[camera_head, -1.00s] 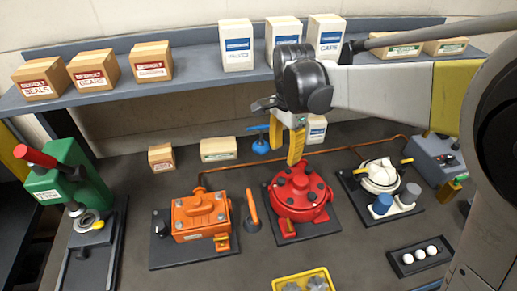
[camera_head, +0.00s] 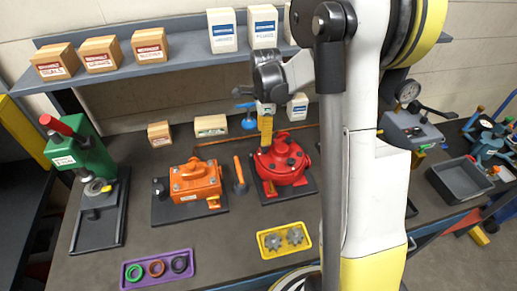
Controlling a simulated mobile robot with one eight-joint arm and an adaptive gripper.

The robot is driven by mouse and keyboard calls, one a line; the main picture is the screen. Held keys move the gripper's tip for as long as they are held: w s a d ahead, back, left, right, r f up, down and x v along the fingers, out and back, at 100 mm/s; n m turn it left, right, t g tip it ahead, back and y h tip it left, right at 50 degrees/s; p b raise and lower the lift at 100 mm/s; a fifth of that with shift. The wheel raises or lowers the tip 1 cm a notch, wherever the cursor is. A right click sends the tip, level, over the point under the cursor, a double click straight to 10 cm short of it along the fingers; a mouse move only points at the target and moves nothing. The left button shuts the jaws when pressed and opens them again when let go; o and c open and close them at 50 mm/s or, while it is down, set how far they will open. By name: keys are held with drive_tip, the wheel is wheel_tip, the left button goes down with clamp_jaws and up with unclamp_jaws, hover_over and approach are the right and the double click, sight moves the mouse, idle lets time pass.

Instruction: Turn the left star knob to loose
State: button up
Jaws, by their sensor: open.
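A red round motor (camera_head: 282,165) stands on a dark base plate, with several small dark knobs on its top. An orange motor (camera_head: 195,182) stands to its left, with a small dark knob (camera_head: 160,184) at its left side. I cannot tell which dark part is the left star knob, nor its setting. My gripper (camera_head: 265,128) points down with its yellow fingers just above the back left of the red motor. It is open, and nothing shows between the fingers. Whether a fingertip touches the motor is unclear. My arm hides the bench to the right of the red motor.
An orange-handled tool (camera_head: 240,172) stands between the motors. A yellow tray (camera_head: 284,241) with gears and a purple tray (camera_head: 158,269) with rings lie in front. A green press (camera_head: 80,155) is at left. Boxes line the shelf (camera_head: 185,57) behind.

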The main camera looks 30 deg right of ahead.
sight(264, 148)
wheel_tip(264, 148, down, 7)
drive_tip(key=shift+r+b, duration=0.2)
drive_tip(key=shift+b, duration=0.25)
clamp_jaws()
